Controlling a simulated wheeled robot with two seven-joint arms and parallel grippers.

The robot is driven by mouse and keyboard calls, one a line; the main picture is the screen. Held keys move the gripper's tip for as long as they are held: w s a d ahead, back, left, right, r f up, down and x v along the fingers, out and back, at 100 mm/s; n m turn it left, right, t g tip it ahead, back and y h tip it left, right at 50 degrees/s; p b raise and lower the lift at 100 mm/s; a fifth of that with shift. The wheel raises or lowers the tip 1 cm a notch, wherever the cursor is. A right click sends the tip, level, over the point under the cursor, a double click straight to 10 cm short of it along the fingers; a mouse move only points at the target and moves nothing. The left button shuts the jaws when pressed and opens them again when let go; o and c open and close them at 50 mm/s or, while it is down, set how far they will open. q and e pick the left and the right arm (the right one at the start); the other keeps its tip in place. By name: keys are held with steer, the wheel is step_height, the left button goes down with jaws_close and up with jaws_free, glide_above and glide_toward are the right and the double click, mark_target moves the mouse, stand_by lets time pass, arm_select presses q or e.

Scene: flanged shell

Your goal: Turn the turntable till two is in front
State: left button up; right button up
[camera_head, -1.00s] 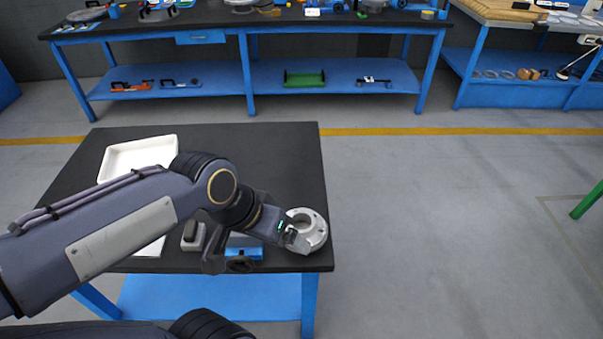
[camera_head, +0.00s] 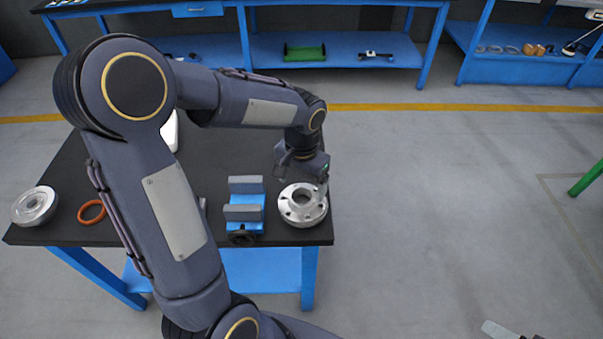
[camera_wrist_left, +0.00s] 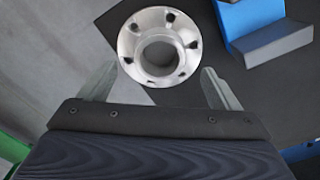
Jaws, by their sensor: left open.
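A round silver flanged part (camera_head: 302,205) with a centre hole and bolt holes in its rim lies near the right front corner of the black table. No number can be read on it, and I cannot tell whether it sits on a turntable. My left gripper (camera_head: 322,183) is just behind it in the head view. In the left wrist view the open fingers (camera_wrist_left: 160,90) stand on either side of the flange's (camera_wrist_left: 158,20) near edge, with gaps visible. A light grey tip at the bottom right of the head view may be my right gripper (camera_head: 500,331); its jaws cannot be made out.
A blue vise (camera_head: 244,212) with grey jaws stands just left of the flange. An orange ring (camera_head: 91,211) and another silver round part (camera_head: 34,206) lie at the table's left. A white tray (camera_head: 170,130) is mostly hidden by my arm.

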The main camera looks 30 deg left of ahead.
mark_target(302, 202)
arm_select(q)
steer(key=shift+f, duration=2.25)
